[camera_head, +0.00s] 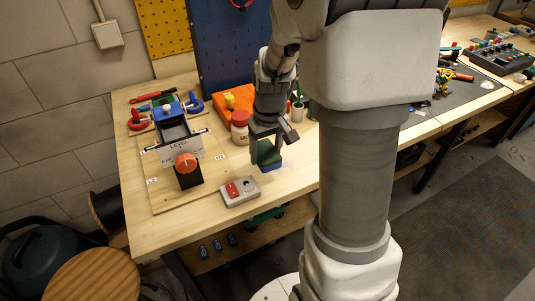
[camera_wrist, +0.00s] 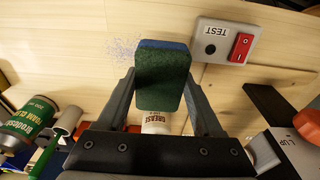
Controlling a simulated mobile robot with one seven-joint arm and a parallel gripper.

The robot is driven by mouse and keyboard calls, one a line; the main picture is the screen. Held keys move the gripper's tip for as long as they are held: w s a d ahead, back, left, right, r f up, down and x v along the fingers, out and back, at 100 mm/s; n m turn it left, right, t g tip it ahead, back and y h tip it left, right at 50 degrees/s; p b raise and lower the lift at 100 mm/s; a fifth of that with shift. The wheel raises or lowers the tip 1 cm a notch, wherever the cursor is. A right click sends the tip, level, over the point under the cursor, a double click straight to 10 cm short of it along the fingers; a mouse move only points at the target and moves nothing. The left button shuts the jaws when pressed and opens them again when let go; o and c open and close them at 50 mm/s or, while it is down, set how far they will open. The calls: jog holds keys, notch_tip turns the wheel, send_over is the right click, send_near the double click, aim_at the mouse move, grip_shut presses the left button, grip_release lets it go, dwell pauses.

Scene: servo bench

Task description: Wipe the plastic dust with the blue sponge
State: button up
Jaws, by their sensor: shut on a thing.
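My gripper (camera_head: 267,152) reaches down over the wooden bench and is shut on the blue sponge (camera_head: 269,157). In the wrist view the gripper (camera_wrist: 163,95) has one finger on each side of the sponge (camera_wrist: 161,78), which shows a dark green face and a blue edge. The plastic dust (camera_wrist: 124,50) is a patch of fine bluish specks on the wood, beside and partly behind the sponge. I cannot tell whether the sponge touches the bench top.
A grey TEST switch box (camera_head: 239,191) with a red rocker stands close to the sponge. The LEVEL fixture (camera_head: 181,150) with an orange knob is to the left. A grease jar (camera_head: 240,127) stands behind. Bare wood (camera_head: 215,222) lies along the front edge.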

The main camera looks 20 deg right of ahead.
aim_at(266, 150)
jog(key=shift+r+p, duration=0.9)
jog(key=shift+r, duration=0.6)
jog(key=shift+d, duration=0.1)
